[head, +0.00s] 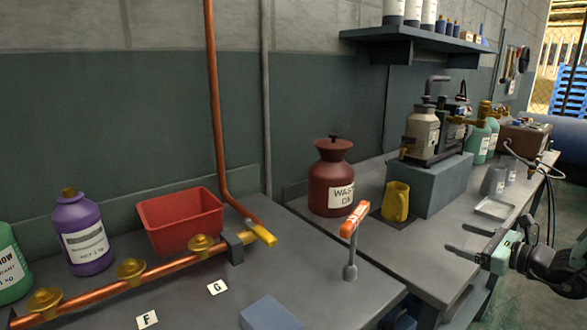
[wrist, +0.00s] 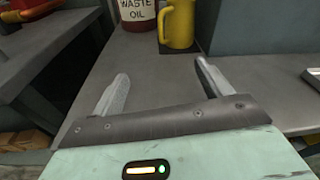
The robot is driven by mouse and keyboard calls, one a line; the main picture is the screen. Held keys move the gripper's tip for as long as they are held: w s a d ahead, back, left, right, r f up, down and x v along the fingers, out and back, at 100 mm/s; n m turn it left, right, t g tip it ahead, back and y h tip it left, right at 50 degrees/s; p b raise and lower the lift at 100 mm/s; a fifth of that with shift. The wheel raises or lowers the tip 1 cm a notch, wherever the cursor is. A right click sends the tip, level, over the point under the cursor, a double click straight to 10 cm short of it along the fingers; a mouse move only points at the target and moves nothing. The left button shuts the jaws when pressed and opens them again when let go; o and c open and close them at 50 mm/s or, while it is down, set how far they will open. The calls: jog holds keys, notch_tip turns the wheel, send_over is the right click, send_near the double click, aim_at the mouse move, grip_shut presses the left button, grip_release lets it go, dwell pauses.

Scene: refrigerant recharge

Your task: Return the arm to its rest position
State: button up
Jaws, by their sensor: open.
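My gripper (head: 457,238) is at the right of the head view, beside the right-hand bench. Its two grey fingers point left over the bench edge, spread apart with nothing between them. In the wrist view my gripper (wrist: 161,70) is also open and empty. Beyond the fingertips there stand the yellow jug (wrist: 178,25) and the dark red waste oil can (wrist: 137,12). In the head view the yellow jug (head: 396,202) and the waste oil can (head: 332,180) stand upright on the bench, apart from my gripper.
A small tray (head: 495,208) and grey cups (head: 493,181) lie near my gripper. A grey-blue block (head: 440,186) carries a machine (head: 430,130). A red bin (head: 181,222) and copper pipe (head: 160,272) are farther left.

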jog(key=s+a+n+g, duration=0.2)
jog(key=a, duration=0.1)
jog(key=s+a+n+g+y, duration=0.1)
jog(key=s+a+n+g, duration=0.1)
jog(key=s+a+n, duration=0.1)
jog(key=s+a+n+g, duration=0.2)
jog(key=a+g, duration=0.1)
jog(key=a, duration=0.1)
jog(key=shift+s+a+r+y, duration=0.1)
jog(key=shift+s+a+y, duration=0.1)
jog(key=shift+s+y, duration=0.15)
jog(key=s+a+n+g+h, duration=0.2)
jog(key=s+n+g+h, duration=0.4)
jog(key=s+n, duration=0.55)
jog(key=s+d+r+n+t+h, duration=0.2)
jog(key=s+r+n+h, duration=0.25)
jog(key=n, duration=0.35)
jog(key=s+a+r+n+g+p, duration=0.1)
jog(key=s+a+r+n+p, duration=0.3)
jog(key=a, duration=0.5)
jog(key=s+a+r+n+g+p, duration=0.1)
jog(key=s+a+r+n+p, duration=0.3)
jog(key=s+a, duration=0.4)
notch_tip(320, 180, up, 2)
jog(key=shift+s+a+r+p, duration=0.2)
jog(key=shift+s+a+p, duration=0.2)
jog(key=shift+s+p, duration=0.1)
